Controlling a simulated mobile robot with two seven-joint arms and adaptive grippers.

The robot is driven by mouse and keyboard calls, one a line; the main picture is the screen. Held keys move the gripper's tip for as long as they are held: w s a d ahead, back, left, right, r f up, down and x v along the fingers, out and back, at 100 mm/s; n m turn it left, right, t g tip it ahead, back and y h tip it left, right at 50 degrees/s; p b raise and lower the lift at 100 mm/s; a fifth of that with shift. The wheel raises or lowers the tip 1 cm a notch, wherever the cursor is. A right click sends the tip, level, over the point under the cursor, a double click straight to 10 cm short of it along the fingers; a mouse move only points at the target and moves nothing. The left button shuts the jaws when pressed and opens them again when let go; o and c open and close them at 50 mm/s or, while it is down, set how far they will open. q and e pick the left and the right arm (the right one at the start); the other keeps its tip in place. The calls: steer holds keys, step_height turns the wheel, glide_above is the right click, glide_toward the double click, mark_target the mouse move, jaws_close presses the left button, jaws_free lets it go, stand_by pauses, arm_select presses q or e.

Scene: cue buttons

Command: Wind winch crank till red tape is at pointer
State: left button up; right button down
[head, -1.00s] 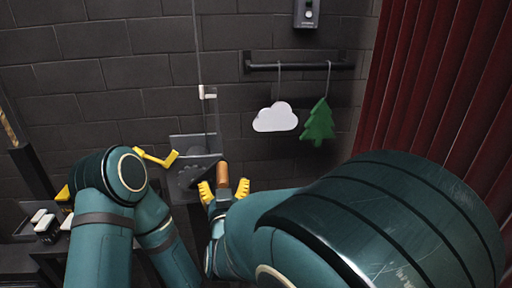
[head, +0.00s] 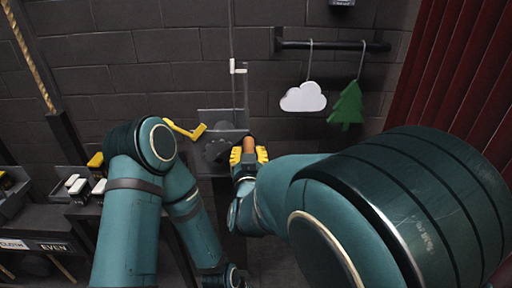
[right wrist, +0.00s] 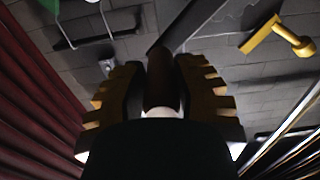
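The winch's grey drum and plate (head: 218,150) are on the dark brick wall. Its crank has a brown-orange grip (head: 249,144). My right gripper (head: 249,156) has its yellow fingers on both sides of this grip. In the right wrist view the grip (right wrist: 162,82) stands between the fingers, which look closed against it. A thin line runs up the wall above the winch, with a small white piece (head: 238,68) beside it, perhaps the pointer. I cannot make out any red tape. My left arm is at the left; its gripper is out of view.
A yellow lever (head: 184,129) sticks out left of the winch; it also shows in the right wrist view (right wrist: 275,36). A white cloud (head: 303,97) and a green tree (head: 347,106) hang from a black bar at right. A red curtain (head: 448,75) borders the right.

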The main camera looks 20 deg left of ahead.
steer(key=a+r+p, duration=0.1)
steer(key=a, duration=0.1)
steer(key=s+a+r+p, duration=0.1)
steer(key=a+r, duration=0.1)
steer(key=shift+r+p, duration=0.15)
steer(key=shift+p, duration=0.25)
